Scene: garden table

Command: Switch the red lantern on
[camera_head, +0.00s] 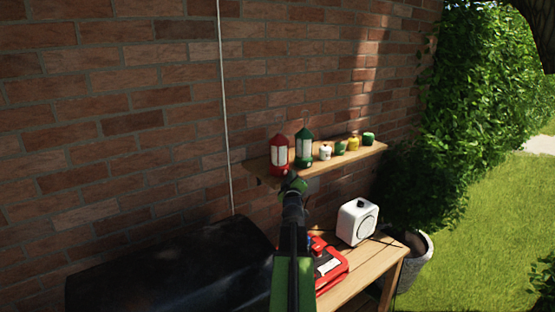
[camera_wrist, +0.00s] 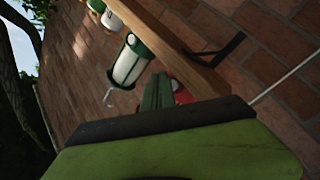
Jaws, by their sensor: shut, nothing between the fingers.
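The red lantern (camera_head: 279,155) stands upright at the left end of the wall shelf in the head view, with pale panels. I cannot tell whether it is lit, and I cannot make out its switch. My gripper (camera_head: 293,182) is just in front of and below its base; contact cannot be told. In the tilted wrist view, my gripper's fingers (camera_wrist: 157,88) are shut and empty. They hide most of the red lantern, leaving a red bit (camera_wrist: 181,92) beside them. A green lantern (camera_head: 304,148) stands right of the red one; it also shows in the wrist view (camera_wrist: 130,61).
The wooden shelf (camera_head: 330,161) also carries several small white, green and yellow pots right of the lanterns. Below are a wooden table (camera_head: 345,286), a white box-like device (camera_head: 357,222), a red case (camera_head: 328,265) and a black covered object (camera_head: 170,270). A brick wall stands behind.

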